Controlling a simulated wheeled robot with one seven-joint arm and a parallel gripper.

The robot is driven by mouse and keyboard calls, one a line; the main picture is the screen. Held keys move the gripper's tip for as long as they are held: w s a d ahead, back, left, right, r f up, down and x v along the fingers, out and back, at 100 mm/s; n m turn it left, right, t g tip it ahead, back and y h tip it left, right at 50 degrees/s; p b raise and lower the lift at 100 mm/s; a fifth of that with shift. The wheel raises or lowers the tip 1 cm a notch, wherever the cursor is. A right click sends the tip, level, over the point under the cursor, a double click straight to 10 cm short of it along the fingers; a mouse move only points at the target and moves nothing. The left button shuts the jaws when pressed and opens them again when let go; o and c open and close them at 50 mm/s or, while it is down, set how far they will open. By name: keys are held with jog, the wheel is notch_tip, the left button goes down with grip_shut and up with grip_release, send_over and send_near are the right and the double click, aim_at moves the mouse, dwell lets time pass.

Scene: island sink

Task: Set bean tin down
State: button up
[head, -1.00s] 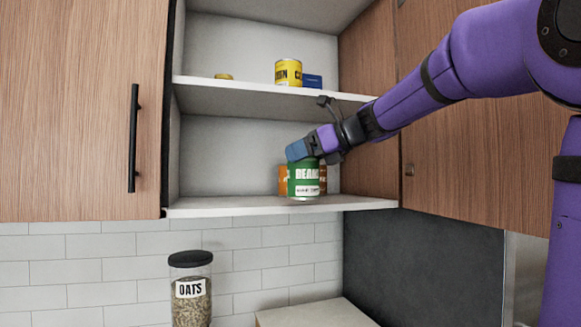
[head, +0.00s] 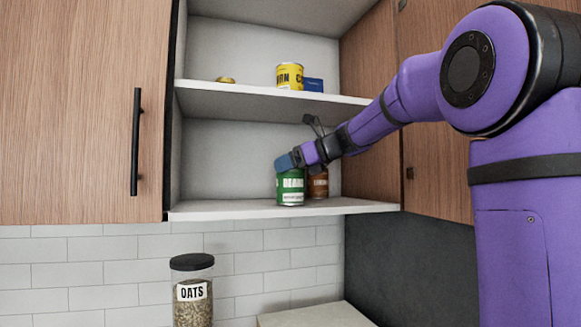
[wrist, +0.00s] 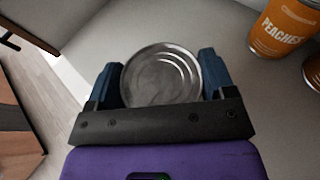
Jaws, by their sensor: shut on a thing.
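The bean tin (head: 290,188) is green with a white "BEANS" label and stands upright at the lower shelf (head: 235,209) of the open cabinet. Its round metal lid (wrist: 161,75) shows in the wrist view. My gripper (head: 286,163) is shut on the tin near its top, with a blue finger on each side; it also shows in the wrist view (wrist: 160,82). The tin's base looks level with the shelf board near its front edge, but I cannot tell for sure whether it touches.
The upper shelf holds a yellow corn tin (head: 290,76) and a blue item (head: 314,85). The lower shelf's left part is clear.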

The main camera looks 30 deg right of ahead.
jog(key=shift+f, duration=0.15)
jog(key=o, duration=1.3)
